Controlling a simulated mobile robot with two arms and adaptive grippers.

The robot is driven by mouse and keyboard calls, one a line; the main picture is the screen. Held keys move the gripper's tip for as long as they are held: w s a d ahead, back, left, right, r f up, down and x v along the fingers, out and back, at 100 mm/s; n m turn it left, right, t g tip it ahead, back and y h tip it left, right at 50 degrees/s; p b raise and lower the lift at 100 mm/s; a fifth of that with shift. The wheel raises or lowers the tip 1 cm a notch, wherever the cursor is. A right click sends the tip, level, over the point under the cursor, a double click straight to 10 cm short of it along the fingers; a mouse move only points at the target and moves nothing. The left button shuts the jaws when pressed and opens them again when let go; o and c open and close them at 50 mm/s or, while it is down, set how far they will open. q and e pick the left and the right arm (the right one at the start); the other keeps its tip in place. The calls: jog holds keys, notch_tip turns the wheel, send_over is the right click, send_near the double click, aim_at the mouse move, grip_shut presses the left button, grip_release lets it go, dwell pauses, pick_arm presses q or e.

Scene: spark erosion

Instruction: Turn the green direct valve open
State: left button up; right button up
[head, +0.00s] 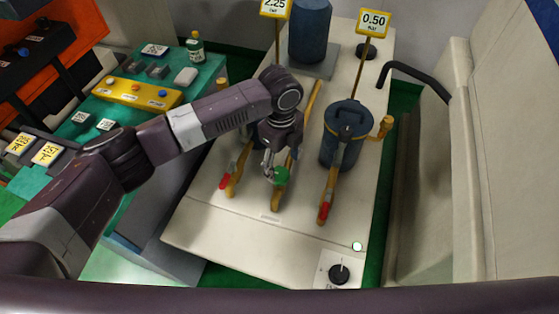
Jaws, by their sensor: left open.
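The green valve handle (281,175) sits on the middle of three yellowish pipes on the pale bench. My left gripper (271,166) points down at this handle, with its fingers right at it. The gripper is open; whether the fingers touch the handle or lie around it I cannot tell. My gripper and wrist hide part of the valve and the pipe behind it. My right gripper is not in view.
Red-handled valves stand close on both sides, one on the left (225,182) and one on the right (325,211). A dark blue canister (346,135) stands behind the right one. A black knob (339,272) is on the pale bench's (215,230) front corner.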

aim_at(279, 174)
pick_arm(q)
jog(key=shift+w+a+r, duration=0.3)
jog(key=shift+w+a, duration=0.05)
jog(key=shift+w, duration=0.15)
jog(key=shift+w+a+f, duration=0.1)
notch_tip(279, 174, down, 6)
jog(key=shift+r+p, duration=0.1)
jog(key=shift+p, duration=0.6)
jog(key=shift+f, duration=0.75)
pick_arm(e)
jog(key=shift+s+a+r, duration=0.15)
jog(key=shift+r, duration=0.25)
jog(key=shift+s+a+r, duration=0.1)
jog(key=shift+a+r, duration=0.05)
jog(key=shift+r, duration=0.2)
pick_arm(q)
jog(key=c, duration=1.2)
jog(key=shift+o, duration=0.2)
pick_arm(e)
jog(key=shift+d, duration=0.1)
